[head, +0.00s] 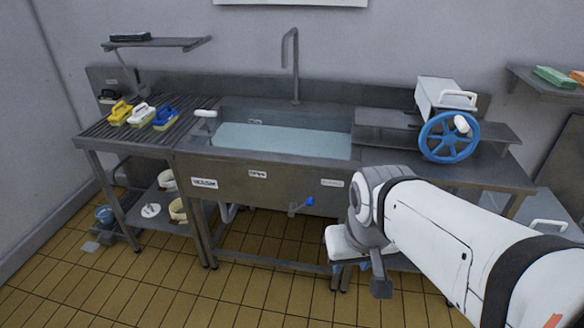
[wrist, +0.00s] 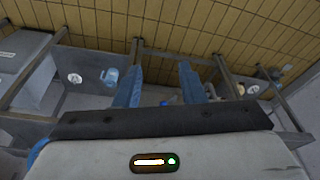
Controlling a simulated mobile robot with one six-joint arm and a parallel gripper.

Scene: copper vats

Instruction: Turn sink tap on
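The sink (head: 230,171) is a steel basin full of bluish water, with a tall curved spout (head: 296,65) at its back edge. Below the basin front, a small tap with a blue handle (head: 308,201) sticks out on a thin pipe. My gripper (head: 350,270) hangs low in front of the bench, to the right of and below that blue handle, apart from it. In the wrist view, its two blue fingers (wrist: 160,88) are spread with a gap and hold nothing clear. A small blue patch shows near the fingers' base, too small to identify.
A blue handwheel (head: 450,137) on a machine stands on the bench at right. Several brushes (head: 141,114) lie on the slatted rack at left. White pots (head: 178,210) and other items are on the lower shelf. The tiled floor (head: 130,290) in front is clear.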

